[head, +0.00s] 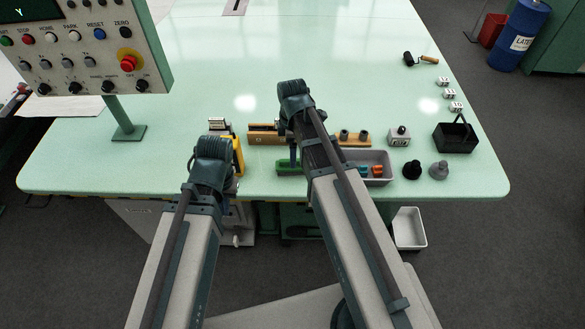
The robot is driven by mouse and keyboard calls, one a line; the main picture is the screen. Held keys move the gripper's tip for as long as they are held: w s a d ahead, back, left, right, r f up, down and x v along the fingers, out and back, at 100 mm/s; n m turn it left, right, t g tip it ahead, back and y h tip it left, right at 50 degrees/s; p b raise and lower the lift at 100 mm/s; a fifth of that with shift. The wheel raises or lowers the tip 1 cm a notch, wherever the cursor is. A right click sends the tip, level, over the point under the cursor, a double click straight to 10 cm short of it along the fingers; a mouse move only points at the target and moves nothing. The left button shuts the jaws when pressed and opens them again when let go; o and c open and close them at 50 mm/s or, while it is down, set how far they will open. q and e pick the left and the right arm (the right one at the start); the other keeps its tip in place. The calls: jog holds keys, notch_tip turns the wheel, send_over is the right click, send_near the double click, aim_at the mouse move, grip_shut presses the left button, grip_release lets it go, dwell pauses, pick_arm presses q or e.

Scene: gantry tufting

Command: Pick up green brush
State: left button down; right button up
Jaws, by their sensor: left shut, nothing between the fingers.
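A green object that looks like the green brush (286,169) lies near the table's front edge, just left of the grey tray. My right arm covers part of it. My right gripper (293,158) points down over or beside it; I cannot tell whether they touch, and its fingertips are mostly hidden. My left gripper (229,188) is shut and empty, low by the table's front edge, left of the green brush. My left wrist hides much of it.
A yellow item (239,156) stands close beside my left gripper. A wooden block (264,138), grey tray (378,156) with small coloured pieces, black caddy (455,139) and dark weights (412,170) crowd the front. A control panel (85,50) stands at left. The table's middle is clear.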

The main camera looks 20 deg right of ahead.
notch_tip(320, 180, down, 5)
jog(key=b, duration=0.4)
jog(key=shift+r, duration=0.1)
grip_shut()
